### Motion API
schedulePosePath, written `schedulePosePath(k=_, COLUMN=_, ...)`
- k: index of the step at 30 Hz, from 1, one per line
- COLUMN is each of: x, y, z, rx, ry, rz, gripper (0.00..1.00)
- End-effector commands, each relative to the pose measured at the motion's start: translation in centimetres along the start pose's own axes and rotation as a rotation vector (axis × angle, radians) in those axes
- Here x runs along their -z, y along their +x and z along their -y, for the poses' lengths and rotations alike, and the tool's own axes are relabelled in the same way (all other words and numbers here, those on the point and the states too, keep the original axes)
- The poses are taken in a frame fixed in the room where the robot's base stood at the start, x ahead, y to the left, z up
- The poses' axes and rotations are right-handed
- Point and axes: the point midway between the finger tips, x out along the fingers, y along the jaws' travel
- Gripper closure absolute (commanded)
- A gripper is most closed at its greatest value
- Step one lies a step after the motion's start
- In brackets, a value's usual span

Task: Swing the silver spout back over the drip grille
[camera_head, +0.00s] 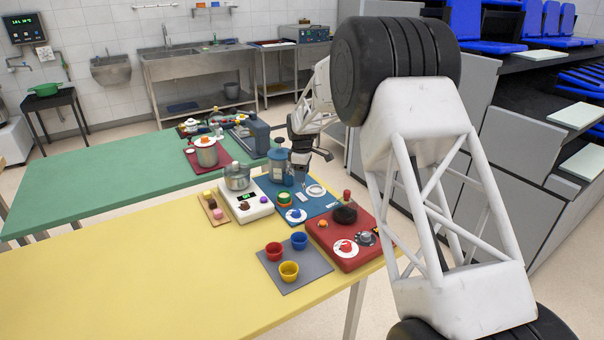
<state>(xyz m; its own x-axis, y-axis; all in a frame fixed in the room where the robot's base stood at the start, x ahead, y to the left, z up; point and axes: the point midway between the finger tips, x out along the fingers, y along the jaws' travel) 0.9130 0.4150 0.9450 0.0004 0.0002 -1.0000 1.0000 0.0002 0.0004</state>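A blue appliance stands on the yellow table, with a blue base (325,208) and an upright blue body (278,162) at its back. A round pale disc (316,190) that may be the drip grille lies on the right of the base. A thin, pale upright shape (302,181) just below my gripper may be the silver spout; it is too small to tell which way it points. My gripper (302,164) is dark and hangs over the back of the base, right of the blue body. Its fingertips are too small to tell open from shut, or whether they touch the spout.
A red-based appliance (360,262) stands in front of the blue one. A white unit with a pot (252,209) stands left, and a grey mat (270,265) holds coloured cups. A green table (100,170) lies behind. The yellow table's left half is clear.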

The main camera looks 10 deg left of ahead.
Motion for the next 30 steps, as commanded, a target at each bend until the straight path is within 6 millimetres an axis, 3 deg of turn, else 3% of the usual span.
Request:
schedulePosePath(k=11, x=0.0, y=-0.7, z=0.0, rx=-0.001, ry=0.000, rz=0.000, gripper=0.50)
schedulePosePath(k=30, x=0.0, y=-7.3, z=0.0, rx=0.001, ry=0.000, rz=0.000, gripper=0.50)
